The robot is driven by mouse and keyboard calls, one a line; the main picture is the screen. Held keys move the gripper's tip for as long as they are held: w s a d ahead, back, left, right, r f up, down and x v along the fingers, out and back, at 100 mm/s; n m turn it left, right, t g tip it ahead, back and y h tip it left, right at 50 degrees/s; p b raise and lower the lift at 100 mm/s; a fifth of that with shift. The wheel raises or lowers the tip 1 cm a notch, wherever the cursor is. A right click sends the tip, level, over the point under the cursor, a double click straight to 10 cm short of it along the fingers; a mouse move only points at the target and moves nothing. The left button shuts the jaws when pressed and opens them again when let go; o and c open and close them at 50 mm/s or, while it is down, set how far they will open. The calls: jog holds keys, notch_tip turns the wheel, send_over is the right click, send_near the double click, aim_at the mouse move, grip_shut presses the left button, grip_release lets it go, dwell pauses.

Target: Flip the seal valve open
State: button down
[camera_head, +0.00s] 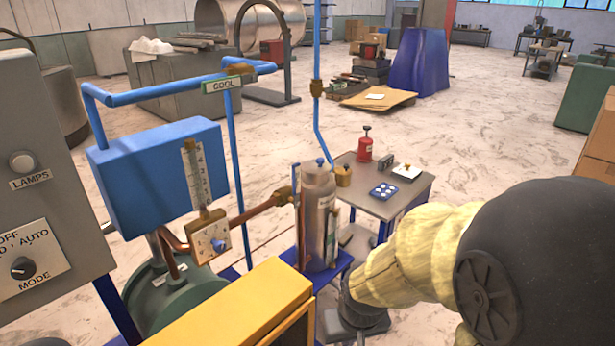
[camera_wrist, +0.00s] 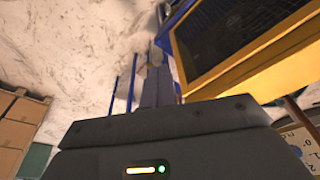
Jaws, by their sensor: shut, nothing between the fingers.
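No part that I can see is labelled as the seal valve, so I cannot tell which fitting it is. A small blue knob (camera_head: 218,245) sits on a dial plate at the left of the copper pipe (camera_head: 262,208). A brass fitting (camera_head: 283,196) joins that pipe to the grey metal cylinder (camera_head: 318,205). Another brass fitting (camera_head: 343,175) is at the foot of the blue pipe. My gripper (camera_head: 358,312) is low, right of the cylinder and apart from these fittings. It is shut and empty. In the wrist view, its dark body (camera_wrist: 170,125) fills the lower middle.
A yellow-framed box (camera_head: 235,305) stands in the near foreground, close left of my gripper. A grey side table (camera_head: 365,195) with a red canister (camera_head: 365,145) is behind. A blue box (camera_head: 160,180) and a control panel (camera_head: 45,190) stand left.

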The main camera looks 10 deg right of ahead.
jog(key=w+r+m+t+y+p, duration=0.25)
jog(key=w+m+t+p, duration=0.3)
jog(key=w, duration=1.45)
jog(key=w+d+r+m+t+y+p, duration=0.2)
jog(key=w+d+r+m+t, duration=0.3)
jog(key=w+r+m+t, duration=0.4)
notch_tip(320, 180, up, 3)
jog(key=shift+w+r+y, duration=0.1)
jog(key=shift+w+y, duration=0.25)
jog(key=shift+w, duration=0.25)
